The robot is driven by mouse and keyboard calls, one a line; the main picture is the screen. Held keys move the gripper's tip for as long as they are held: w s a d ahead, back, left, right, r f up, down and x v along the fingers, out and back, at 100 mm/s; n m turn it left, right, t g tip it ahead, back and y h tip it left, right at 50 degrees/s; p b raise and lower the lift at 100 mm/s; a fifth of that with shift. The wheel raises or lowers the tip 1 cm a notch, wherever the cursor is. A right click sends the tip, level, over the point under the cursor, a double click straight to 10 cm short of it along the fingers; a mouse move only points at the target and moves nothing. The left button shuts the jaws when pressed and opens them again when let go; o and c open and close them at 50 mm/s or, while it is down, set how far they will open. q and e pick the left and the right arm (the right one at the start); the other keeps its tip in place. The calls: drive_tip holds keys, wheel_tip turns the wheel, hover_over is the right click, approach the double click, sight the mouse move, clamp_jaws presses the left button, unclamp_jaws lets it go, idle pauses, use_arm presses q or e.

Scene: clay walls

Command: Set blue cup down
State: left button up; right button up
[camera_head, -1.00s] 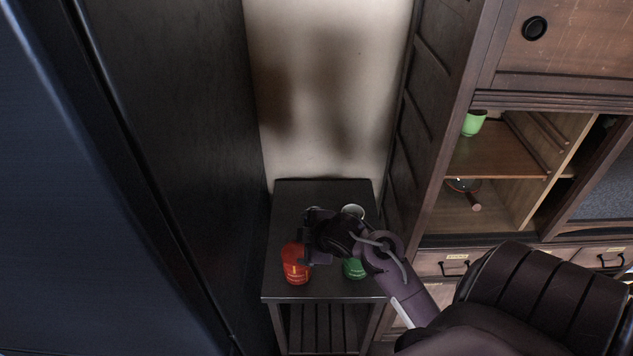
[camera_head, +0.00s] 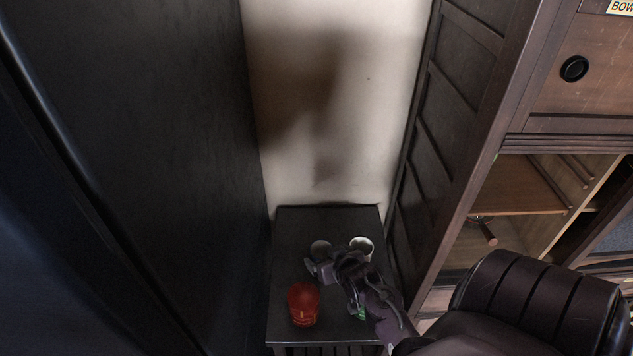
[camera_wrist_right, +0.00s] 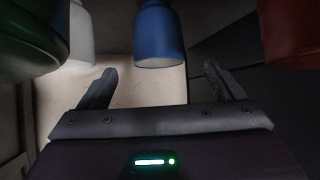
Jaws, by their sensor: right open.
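The blue cup (camera_wrist_right: 159,38) shows in the wrist view, ahead of my right gripper (camera_wrist_right: 160,73) and between the lines of its spread fingers. The fingers are open with a clear gap to the cup's sides. In the head view a dim round top (camera_head: 320,246), probably the blue cup, shows on the small dark table (camera_head: 285,270), just behind my right gripper (camera_head: 322,265). The gripper and wrist hide its lower part. My left gripper is not in view.
A red cup (camera_head: 303,305) stands at the table's front left, a white cup (camera_head: 362,246) at back right. A green cup (camera_head: 359,312) is mostly hidden by my arm. A tall dark panel (camera_head: 190,150) and a cabinet (camera_head: 465,110) flank the table closely.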

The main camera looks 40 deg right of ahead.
sight(318, 246)
drive_tip(key=shift+x, duration=1.35)
drive_tip(key=x, duration=0.5)
drive_tip(key=shift+w+d+r, duration=0.1)
drive_tip(key=shift+w+r, duration=0.05)
drive_tip(key=shift+r, duration=0.05)
drive_tip(key=shift+c, duration=0.3)
drive_tip(key=c, duration=1)
drive_tip(key=shift+c, duration=0.7)
drive_tip(key=shift+r, duration=0.1)
